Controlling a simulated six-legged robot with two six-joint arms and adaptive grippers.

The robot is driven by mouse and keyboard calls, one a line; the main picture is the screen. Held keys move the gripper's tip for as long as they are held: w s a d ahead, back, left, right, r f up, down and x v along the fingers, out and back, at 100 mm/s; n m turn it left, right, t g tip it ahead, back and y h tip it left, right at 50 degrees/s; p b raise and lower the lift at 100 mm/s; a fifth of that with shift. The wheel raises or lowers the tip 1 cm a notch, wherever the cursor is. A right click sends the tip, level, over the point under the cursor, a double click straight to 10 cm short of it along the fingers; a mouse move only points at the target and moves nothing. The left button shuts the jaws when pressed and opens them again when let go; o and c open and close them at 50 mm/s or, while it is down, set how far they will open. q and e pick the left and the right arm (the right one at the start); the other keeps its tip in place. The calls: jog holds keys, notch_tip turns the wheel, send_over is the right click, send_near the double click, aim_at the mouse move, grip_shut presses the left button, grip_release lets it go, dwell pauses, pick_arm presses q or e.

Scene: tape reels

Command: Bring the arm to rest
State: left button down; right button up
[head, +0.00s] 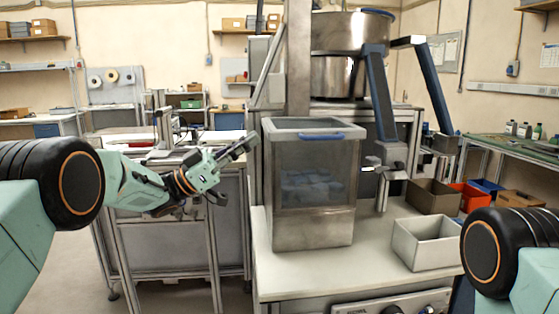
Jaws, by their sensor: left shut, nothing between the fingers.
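My left arm comes in from the left, and its gripper (246,146) points to the right and slightly up. The gripper is shut and empty, in the air in front of a workbench. Its fingertips are just left of a clear-fronted bin (313,224) in the picture; the gap in depth is hard to judge. My right arm shows only as a dark joint and a pale green link at the lower right edge. Its gripper is out of view.
The bin stands on a light table (380,262) beside an open white box (427,242). Red and brown bins (434,196) sit behind it. A metal bowl machine (340,75) rises at the back. A workbench (185,238) stands on the left. Reels (110,77) hang on the far wall.

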pick_arm(q)
jog(key=w+a+f+n+t+y, duration=0.3)
jog(key=w+f+n+t+y, duration=0.2)
jog(key=f+n+t+y, duration=0.35)
jog(key=s+a+f+n+g+y, duration=0.1)
jog(key=s+a+f+n+y, duration=0.15)
jog(key=f, duration=0.75)
jog(key=s+a+f+n+y, duration=0.15)
jog(key=s+f+y, duration=0.25)
jog(key=f, duration=0.6)
jog(key=s+a+f+n+g+y, duration=0.1)
jog(key=s+f+n+y, duration=0.25)
jog(key=f, duration=0.55)
jog(key=s+a+f+g+y, duration=0.1)
jog(key=s+f+g, duration=0.3)
jog(key=s, duration=0.6)
jog(key=s+a+f+n+g+y, duration=0.1)
jog(key=s+f+g+y, duration=0.1)
jog(key=s+f, duration=0.55)
jog(key=s+a+f+g+y, duration=0.1)
jog(key=s+f+g, duration=0.15)
jog(key=s, duration=0.85)
jog(key=s+f+g+b, duration=0.1)
jog(key=s+g, duration=0.2)
jog(key=s, duration=1.2)
jog(key=shift+s+a+g+y, duration=0.15)
jog(key=shift+a+g+y, duration=0.2)
jog(key=shift+a+g, duration=0.05)
